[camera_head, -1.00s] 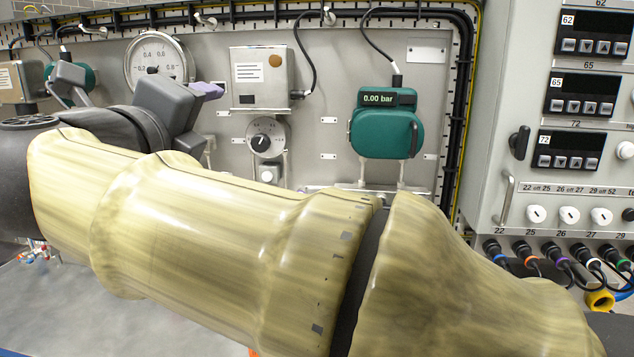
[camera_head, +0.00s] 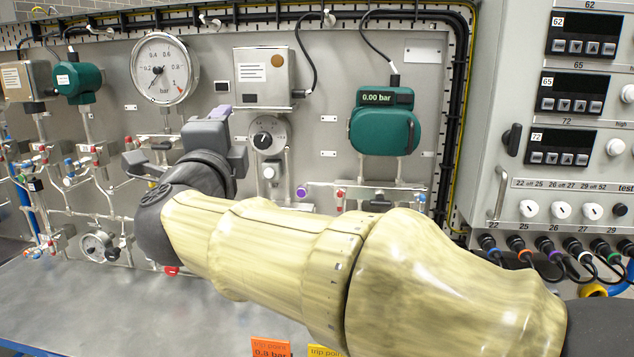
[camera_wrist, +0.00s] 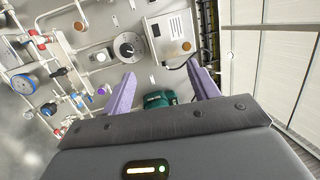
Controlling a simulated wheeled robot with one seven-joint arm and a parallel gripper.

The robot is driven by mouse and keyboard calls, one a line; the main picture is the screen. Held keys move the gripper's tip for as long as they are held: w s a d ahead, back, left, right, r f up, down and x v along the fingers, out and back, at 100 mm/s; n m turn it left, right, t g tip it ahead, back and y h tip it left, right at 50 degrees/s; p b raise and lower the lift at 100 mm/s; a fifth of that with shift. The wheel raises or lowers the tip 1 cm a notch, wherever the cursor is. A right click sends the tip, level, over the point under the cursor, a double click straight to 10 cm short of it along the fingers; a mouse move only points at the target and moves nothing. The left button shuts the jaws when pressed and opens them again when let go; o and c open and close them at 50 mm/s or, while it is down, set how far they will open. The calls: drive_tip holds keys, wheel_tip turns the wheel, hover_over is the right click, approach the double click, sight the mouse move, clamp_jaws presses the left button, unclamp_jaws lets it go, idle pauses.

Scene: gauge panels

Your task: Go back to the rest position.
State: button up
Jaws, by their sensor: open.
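My gripper (camera_wrist: 163,90) shows in the wrist view with its two purple fingers spread apart and nothing between them. In the head view my gripper (camera_head: 221,113) is in front of the panel, left of the black dial; its fingers are mostly hidden there. A green transmitter (camera_wrist: 159,99) shows in the wrist view beyond the gap between the fingers. The same green transmitter reads 0.00 bar in the head view (camera_head: 384,131), right of my gripper. My arm crosses the lower middle of the head view and hides part of the bench and lower panel.
A round pressure gauge (camera_head: 160,69), a second green transmitter (camera_head: 79,83) and valve piping (camera_head: 92,152) are at the left. A grey cabinet (camera_head: 480,149) with displays and cables stands at the right. Orange (camera_head: 270,347) and yellow (camera_head: 323,351) labels lie at the bench's front.

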drive_tip(key=w+d+f+n+g+y, duration=0.15)
drive_tip(key=d+f+n, duration=0.25)
drive_tip(key=f, duration=0.4)
drive_tip(key=w+d+f+n+g, duration=0.25)
drive_tip(key=d+f+n, duration=0.2)
drive_tip(key=f, duration=0.45)
drive_tip(key=w+d+f+n+g+y, duration=0.1)
drive_tip(key=d+f+n+g, duration=0.2)
drive_tip(key=f+n, duration=0.35)
drive_tip(key=s+d+f+n+g+h, duration=0.15)
drive_tip(key=s+d+f+g, duration=0.35)
drive_tip(key=s+d+f, duration=0.6)
drive_tip(key=s+d+f+n+g+h, duration=0.1)
drive_tip(key=s+d+f+g+h, duration=0.1)
drive_tip(key=s+d+f+g, duration=0.65)
wheel_tip(320, 180, down, 13)
drive_tip(key=a+t+b, duration=0.2)
drive_tip(key=t+b, duration=0.1)
drive_tip(key=b, duration=0.8)
drive_tip(key=w+p+v, duration=0.3)
drive_tip(key=p+v, duration=1)
drive_tip(key=p, duration=0.1)
drive_tip(key=shift+d+r+p, duration=0.3)
drive_tip(key=shift+r, duration=0.2)
